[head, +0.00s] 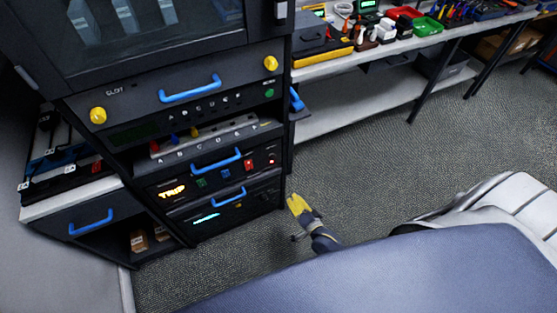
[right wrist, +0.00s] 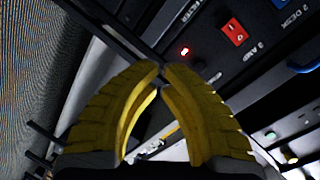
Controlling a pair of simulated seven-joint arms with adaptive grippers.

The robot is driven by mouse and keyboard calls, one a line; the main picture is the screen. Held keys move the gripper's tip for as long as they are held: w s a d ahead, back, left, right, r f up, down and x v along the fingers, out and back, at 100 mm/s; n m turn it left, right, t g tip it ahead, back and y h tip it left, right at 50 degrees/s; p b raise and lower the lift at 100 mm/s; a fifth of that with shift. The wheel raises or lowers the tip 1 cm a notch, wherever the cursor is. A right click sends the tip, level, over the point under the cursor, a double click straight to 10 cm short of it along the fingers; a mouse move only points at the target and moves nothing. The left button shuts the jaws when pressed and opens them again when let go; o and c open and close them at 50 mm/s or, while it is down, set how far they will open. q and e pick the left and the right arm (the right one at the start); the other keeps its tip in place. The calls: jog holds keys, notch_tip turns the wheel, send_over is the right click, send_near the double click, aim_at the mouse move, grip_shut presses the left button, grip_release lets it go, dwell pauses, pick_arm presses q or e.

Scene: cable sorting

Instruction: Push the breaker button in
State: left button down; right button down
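The rack unit with the lit orange TRIP display (head: 172,190) is low in the black cabinet in the head view. On its front are a red rocker switch (head: 248,165) and a small red light (head: 271,161). The right wrist view shows the rocker switch (right wrist: 234,32), the lit red light (right wrist: 185,51) and a small dark round part (right wrist: 199,65), possibly the breaker button. My right gripper (head: 296,202) has yellow fingers and is apart from the cabinet, to its right. In the wrist view its fingertips (right wrist: 161,68) meet, with nothing held. My left gripper is not in view.
Blue handles, such as the one on the TRIP unit (head: 231,159), stick out from the cabinet. A workbench (head: 345,57) with tools stands at the back right. The carpet floor (head: 370,150) right of the cabinet is clear. A blue-grey surface fills the lower front.

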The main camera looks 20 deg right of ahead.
aim_at(275, 154)
notch_tip(275, 154, up, 8)
jog(key=w+m+t, duration=0.2)
jog(key=m, duration=0.4)
jog(key=shift+d+f+m+t, duration=0.2)
jog(key=shift+f+m+t, duration=0.1)
jog(key=shift+t, duration=0.1)
jog(key=shift+w, duration=0.1)
jog(key=w, duration=1.4)
jog(key=shift+a, duration=0.2)
